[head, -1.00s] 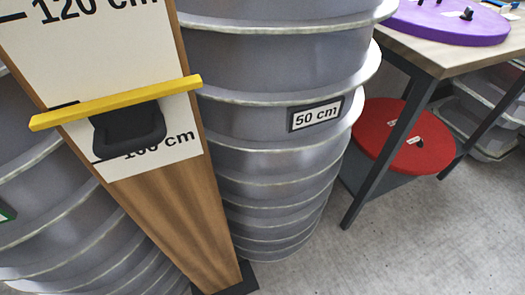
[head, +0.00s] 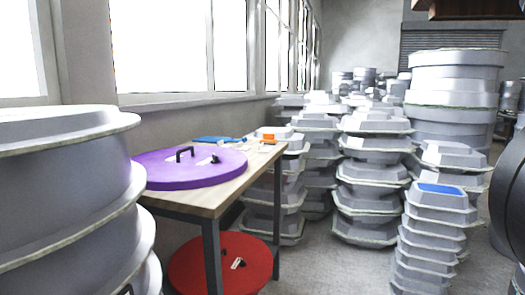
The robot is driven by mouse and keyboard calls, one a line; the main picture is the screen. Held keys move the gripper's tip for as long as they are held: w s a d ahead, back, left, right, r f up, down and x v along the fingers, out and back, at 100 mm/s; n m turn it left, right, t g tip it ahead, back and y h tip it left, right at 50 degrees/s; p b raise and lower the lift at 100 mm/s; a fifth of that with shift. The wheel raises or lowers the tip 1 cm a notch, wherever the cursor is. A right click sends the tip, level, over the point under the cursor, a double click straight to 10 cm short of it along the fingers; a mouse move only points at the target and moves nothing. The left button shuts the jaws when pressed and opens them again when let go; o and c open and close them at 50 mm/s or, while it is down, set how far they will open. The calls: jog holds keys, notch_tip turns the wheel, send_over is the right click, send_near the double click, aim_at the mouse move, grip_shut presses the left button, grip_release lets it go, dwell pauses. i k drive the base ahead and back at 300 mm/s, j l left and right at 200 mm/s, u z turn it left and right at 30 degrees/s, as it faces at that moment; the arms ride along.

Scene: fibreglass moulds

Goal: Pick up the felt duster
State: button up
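I cannot pick out the felt duster for sure. A flat blue item (head: 217,139) lies on the wooden table (head: 225,192) behind the purple disc. Small orange and white items (head: 267,137) lie near the table's far end, too small to make out. Another flat blue piece (head: 440,189) lies on top of a stack of grey moulds at the right. My gripper is not in view; a dark rounded shape at the right edge may be part of my arm.
The purple disc (head: 185,168) with a black handle covers the table's near part. A red disc (head: 215,270) lies below the table. Grey mould stacks stand at the left (head: 65,190) and right (head: 372,180). Grey floor (head: 335,265) between table and right stacks is clear.

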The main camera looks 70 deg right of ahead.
aim_at(268, 139)
jog(key=z, duration=1.75)
jog(key=u, duration=2.35)
jog(key=z, duration=2.35)
jog(key=i+l+u, duration=0.4)
jog(key=i+l, duration=0.25)
jog(key=i, duration=0.1)
